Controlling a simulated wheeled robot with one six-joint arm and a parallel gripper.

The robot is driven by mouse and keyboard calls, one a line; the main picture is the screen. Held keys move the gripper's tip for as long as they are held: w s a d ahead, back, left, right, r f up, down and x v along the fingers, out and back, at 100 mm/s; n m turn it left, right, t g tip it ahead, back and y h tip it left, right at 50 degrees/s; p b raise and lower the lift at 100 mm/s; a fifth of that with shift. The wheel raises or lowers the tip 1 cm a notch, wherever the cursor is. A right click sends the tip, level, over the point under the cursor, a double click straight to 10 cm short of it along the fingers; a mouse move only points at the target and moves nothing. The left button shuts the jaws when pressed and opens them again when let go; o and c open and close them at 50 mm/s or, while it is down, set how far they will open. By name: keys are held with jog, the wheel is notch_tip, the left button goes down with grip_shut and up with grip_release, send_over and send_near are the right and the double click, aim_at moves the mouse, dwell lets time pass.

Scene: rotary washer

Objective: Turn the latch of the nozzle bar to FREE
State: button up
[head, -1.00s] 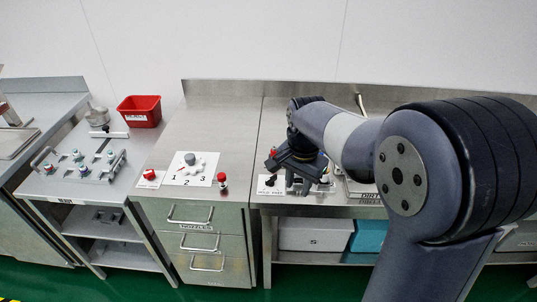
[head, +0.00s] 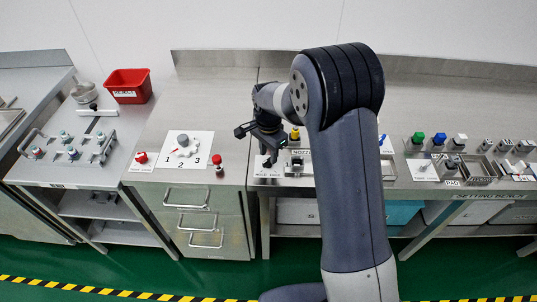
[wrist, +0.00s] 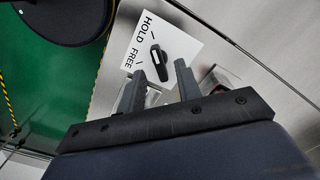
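The latch (wrist: 158,64) is a small black lever with a pale mark, on a white plate (wrist: 182,42) lettered HOLD and FREE in the wrist view. Its marked end appears to point toward the HOLD tick. In the head view the latch (head: 267,162) stands at the front left of the right-hand counter. My gripper (wrist: 160,67) is open, its two fingers framing the lever in the picture; I cannot tell whether they touch it. In the head view my gripper (head: 257,133) is just above the latch. Nozzle-bar hardware (head: 297,166) lies right of it, partly hidden by my arm.
A panel with a 1-2-3 dial (head: 183,146) and a red button (head: 217,160) sits on the counter to the left. A red bin (head: 128,85) stands farther left. Blue and green knobs (head: 418,138) are on the right. The counter behind is clear.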

aim_at(269, 163)
jog(key=shift+f, duration=1.1)
grip_shut()
